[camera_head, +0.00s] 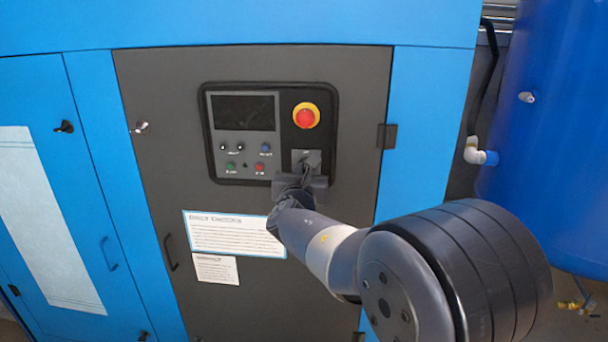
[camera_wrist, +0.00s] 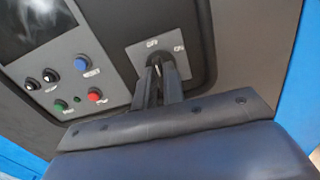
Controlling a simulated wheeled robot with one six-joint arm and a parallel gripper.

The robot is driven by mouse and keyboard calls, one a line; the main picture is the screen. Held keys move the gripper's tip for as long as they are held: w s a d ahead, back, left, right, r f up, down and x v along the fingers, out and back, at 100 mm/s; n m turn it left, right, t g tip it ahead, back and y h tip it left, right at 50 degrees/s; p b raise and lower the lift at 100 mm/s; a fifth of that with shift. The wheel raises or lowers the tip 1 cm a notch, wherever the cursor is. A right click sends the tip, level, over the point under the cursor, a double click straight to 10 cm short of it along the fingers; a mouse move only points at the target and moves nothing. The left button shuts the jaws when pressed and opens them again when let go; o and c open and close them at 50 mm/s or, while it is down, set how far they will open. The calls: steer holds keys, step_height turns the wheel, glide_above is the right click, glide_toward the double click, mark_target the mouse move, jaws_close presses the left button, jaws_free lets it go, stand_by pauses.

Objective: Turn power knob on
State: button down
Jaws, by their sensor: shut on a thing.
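The power knob (camera_wrist: 155,60) is small and dark, on a grey plate (camera_wrist: 138,50) marked with OFF at the top and ON at its right. The plate also shows in the head view (camera_head: 306,155), below the red emergency button. My gripper (camera_wrist: 160,72) is at the knob in the wrist view, with its two dark fingers shut on it from either side. In the head view my gripper (camera_head: 302,170) covers the knob. The fingers hide most of the knob, so I cannot tell exactly which way it points.
The control panel (camera_head: 207,130) carries a dark screen (camera_head: 243,112), a red emergency button (camera_head: 305,116) with a yellow ring, and small green, red, blue and black controls. It sits on a dark door in a blue cabinet (camera_head: 430,110). A blue tank (camera_head: 555,130) stands at the right.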

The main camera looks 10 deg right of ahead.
steer(key=shift+d+f+m+b, duration=0.1)
steer(key=shift+f+m+b, duration=0.05)
steer(key=shift+m+b, duration=4.4)
steer(key=shift+d+f+m+b, duration=0.1)
steer(key=shift+m+b, duration=3.95)
steer(key=shift+b, duration=0.9)
steer(key=c, duration=1.5)
jaws_free()
steer(key=shift+s, duration=0.1)
